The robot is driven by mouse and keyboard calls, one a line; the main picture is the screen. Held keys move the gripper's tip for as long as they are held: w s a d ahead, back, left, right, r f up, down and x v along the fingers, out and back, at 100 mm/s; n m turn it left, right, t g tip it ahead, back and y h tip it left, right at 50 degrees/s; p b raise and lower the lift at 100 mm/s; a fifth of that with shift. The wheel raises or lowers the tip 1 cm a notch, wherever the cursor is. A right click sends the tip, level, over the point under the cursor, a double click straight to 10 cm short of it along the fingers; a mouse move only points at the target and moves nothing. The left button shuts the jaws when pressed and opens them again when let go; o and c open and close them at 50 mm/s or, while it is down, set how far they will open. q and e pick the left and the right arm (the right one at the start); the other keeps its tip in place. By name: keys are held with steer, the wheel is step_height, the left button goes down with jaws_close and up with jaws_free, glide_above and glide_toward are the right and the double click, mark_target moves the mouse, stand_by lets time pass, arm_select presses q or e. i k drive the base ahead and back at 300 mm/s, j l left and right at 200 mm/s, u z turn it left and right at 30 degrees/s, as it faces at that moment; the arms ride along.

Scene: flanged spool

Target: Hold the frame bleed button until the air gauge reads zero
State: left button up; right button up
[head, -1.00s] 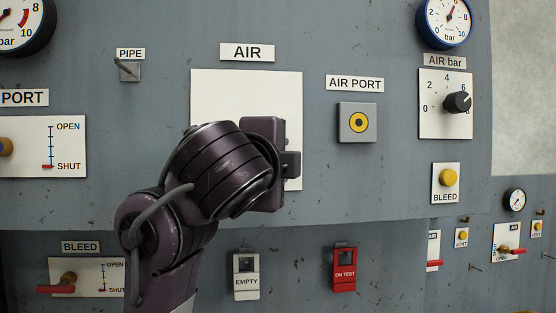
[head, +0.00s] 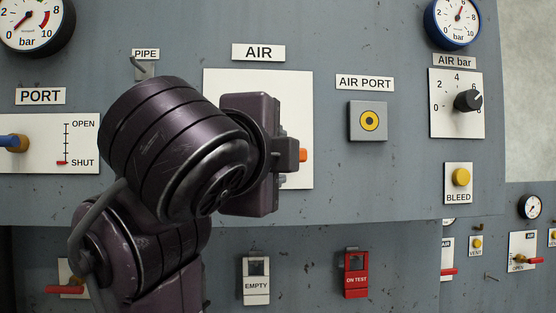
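The yellow bleed button (head: 461,177) sits on a white plate marked BLEED at the right of the grey panel; nothing touches it. The blue-rimmed air gauge (head: 455,20) is above it, partly cut by the top edge; its needle points up and right, clearly off zero. My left gripper (head: 290,155) is in front of the white AIR plate (head: 300,90), left of the button and apart from it. Its fingers are mostly hidden by its own body, so I cannot tell whether it is open. An orange piece (head: 303,155) shows just beyond it. My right gripper is out of view.
Between my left gripper and the button is the AIR PORT fitting (head: 368,121). A black AIR bar knob (head: 468,100) sticks out above the button. EMPTY (head: 256,279) and red ON TEST (head: 356,275) tags hang below. The panel around the button is otherwise clear.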

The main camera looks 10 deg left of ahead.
mark_target(460, 176)
steer(key=k+j, duration=0.1)
steer(key=k, duration=0.9)
